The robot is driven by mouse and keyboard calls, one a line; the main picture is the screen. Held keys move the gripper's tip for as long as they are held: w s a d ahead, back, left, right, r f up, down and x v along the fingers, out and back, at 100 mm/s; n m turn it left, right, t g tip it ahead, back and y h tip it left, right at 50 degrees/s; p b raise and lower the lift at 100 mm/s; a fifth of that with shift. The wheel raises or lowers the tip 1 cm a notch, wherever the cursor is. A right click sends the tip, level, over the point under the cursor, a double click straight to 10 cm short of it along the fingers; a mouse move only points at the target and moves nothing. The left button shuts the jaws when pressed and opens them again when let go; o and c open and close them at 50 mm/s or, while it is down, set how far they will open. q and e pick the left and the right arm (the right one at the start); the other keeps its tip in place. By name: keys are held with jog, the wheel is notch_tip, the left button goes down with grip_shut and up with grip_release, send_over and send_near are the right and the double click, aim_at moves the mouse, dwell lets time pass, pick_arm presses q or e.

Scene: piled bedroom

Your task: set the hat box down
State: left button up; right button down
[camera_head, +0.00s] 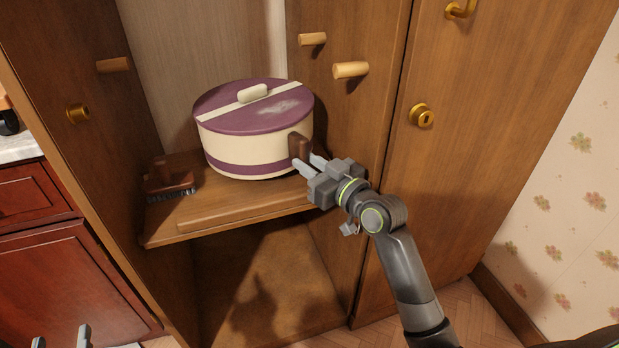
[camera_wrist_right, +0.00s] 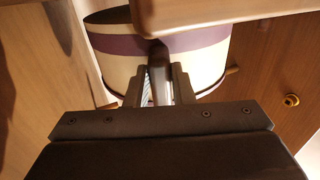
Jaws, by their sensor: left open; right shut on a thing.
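The hat box (camera_head: 254,147) is round, cream with purple bands and a purple lid crossed by a cream stripe with a cream knob. It is upright over the wardrobe's shelf (camera_head: 225,214); whether its base touches the shelf I cannot tell. My right gripper (camera_head: 306,164) is shut on the brown side handle (camera_head: 299,144) at the box's right. In the right wrist view the box (camera_wrist_right: 205,62) is just beyond the fingers (camera_wrist_right: 160,88), with the handle between them. My left gripper (camera_head: 61,338) is open and empty at the bottom left, far from the box.
A brown brush (camera_head: 169,181) lies on the shelf left of the box. Wooden pegs (camera_head: 350,70) stick out behind and right of the box. Wardrobe panels stand on both sides, and a strip of shelf is bare along the front.

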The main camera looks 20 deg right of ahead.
notch_tip(320, 180, down, 3)
jog(key=shift+b, duration=0.75)
jog(key=shift+f, duration=0.1)
jog(key=c, duration=1.3)
grip_release()
jog(key=shift+f, duration=0.15)
pick_arm(q)
notch_tip(320, 180, up, 10)
jog(key=s+d+m+t, duration=0.1)
jog(key=t, duration=0.5)
jog(key=shift+s+f+m+h, duration=0.2)
jog(key=shift+s+m+h, duration=0.1)
jog(key=shift+h, duration=0.1)
pick_arm(e)
jog(key=shift+o, duration=0.2)
